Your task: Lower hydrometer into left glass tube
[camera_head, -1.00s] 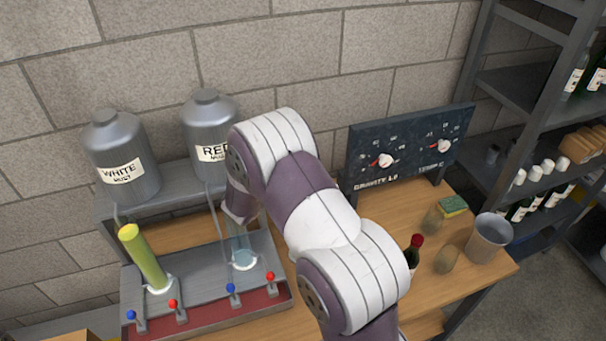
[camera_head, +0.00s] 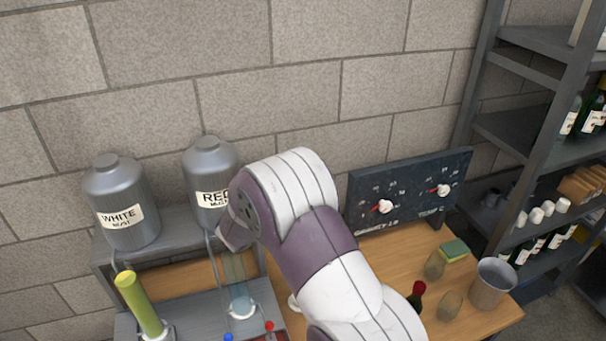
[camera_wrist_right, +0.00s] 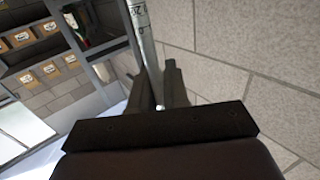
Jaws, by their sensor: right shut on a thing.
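The left glass tube (camera_head: 142,308) stands at the lower left of the head view, filled with yellow-green liquid. The right glass tube (camera_head: 238,290) stands beside it and looks clear, with a pale bluish lower part. My right arm covers the middle of the head view, and its gripper is hidden there. In the right wrist view my right gripper (camera_wrist_right: 158,95) is shut on the hydrometer (camera_wrist_right: 144,40), a thin pale stem with dark scale marks. The hydrometer's lower end is not visible. My left gripper is not in view.
Tanks marked WHITE (camera_head: 122,205) and RED (camera_head: 210,175) stand behind the tubes. A dial board (camera_head: 410,195) stands to the right. A red-capped bottle (camera_head: 416,297), a sponge (camera_head: 454,250) and a metal bucket (camera_head: 491,284) are on the bench. A bottle shelf stands far right.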

